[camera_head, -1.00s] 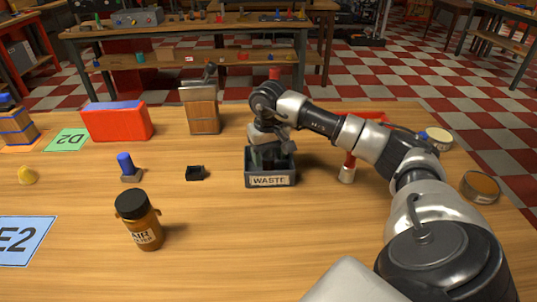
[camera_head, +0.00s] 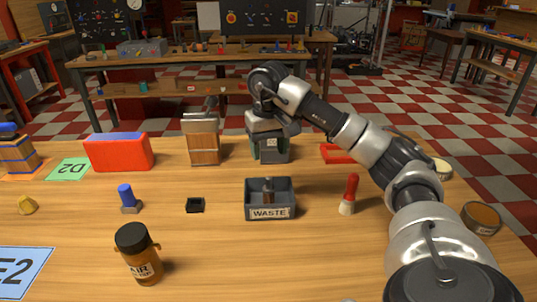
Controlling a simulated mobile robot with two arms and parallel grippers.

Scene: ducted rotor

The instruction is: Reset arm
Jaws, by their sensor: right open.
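My right arm reaches in from the right, and its gripper (camera_head: 270,150) hangs fingers down above the table, behind the waste bin as seen here. Its fingers are apart and I see nothing held between them. The dark grey waste bin (camera_head: 270,213) stands on the table below and in front of the gripper. A small dark upright object (camera_head: 268,188) stands inside the bin. My left gripper is not in the head view.
On the wooden table (camera_head: 330,260) stand a brown jar (camera_head: 138,254), a blue-topped peg (camera_head: 128,200), a small black tray (camera_head: 195,205), a red-handled brush (camera_head: 349,194), a wooden box (camera_head: 203,143), a red box (camera_head: 120,152) and a round tin (camera_head: 481,217). The front middle is clear.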

